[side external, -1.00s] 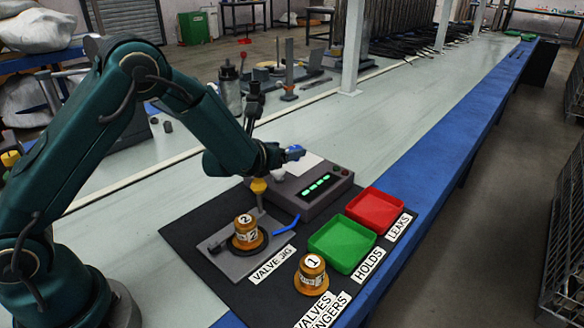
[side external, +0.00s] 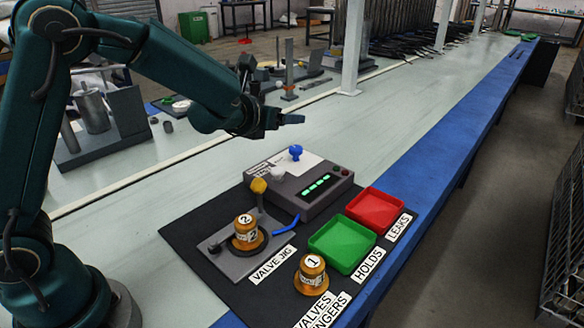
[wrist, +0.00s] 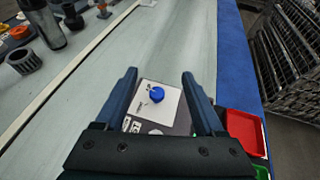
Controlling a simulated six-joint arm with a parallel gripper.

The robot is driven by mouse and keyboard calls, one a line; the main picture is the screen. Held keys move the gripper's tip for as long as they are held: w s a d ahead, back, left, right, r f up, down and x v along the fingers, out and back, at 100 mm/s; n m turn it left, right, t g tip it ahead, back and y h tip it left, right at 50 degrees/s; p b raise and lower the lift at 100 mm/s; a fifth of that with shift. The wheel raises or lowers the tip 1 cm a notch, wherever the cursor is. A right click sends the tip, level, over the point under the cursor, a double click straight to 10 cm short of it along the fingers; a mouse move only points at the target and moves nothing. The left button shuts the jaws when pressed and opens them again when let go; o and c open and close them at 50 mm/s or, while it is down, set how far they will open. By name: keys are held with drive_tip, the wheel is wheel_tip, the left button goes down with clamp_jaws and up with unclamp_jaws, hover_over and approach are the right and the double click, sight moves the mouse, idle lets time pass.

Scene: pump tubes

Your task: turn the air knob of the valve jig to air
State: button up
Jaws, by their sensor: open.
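The valve jig is a grey plate (side external: 223,257) holding an orange-brown valve marked 2 (side external: 246,229) upright. A dark console (side external: 318,204) stands beside it with green lit displays. A blue knob (side external: 296,153) stands on the console's white labelled panel; it also shows in the wrist view (wrist: 156,94). Its label is too small to read, so its set position is unclear. A white knob (side external: 278,174) and a yellow knob (side external: 258,186) are nearer the valve. My gripper (side external: 300,119) is open and empty above the blue knob, apart from it. In the wrist view the knob appears between the fingers.
A second valve marked 1 (side external: 311,272) stands on the black mat (side external: 190,236). A green tray (side external: 322,251) and a red tray (side external: 391,221) lie to the right. A blue tube (side external: 287,228) is by the jig.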

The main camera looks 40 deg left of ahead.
drive_tip(key=shift+r, duration=1.6)
drive_tip(key=n+h, duration=0.5)
drive_tip(key=n, duration=2.7)
approach(294, 149)
drive_tip(key=x, duration=0.4)
drive_tip(key=shift+w+f, duration=0.1)
drive_tip(key=shift+x, duration=2.45)
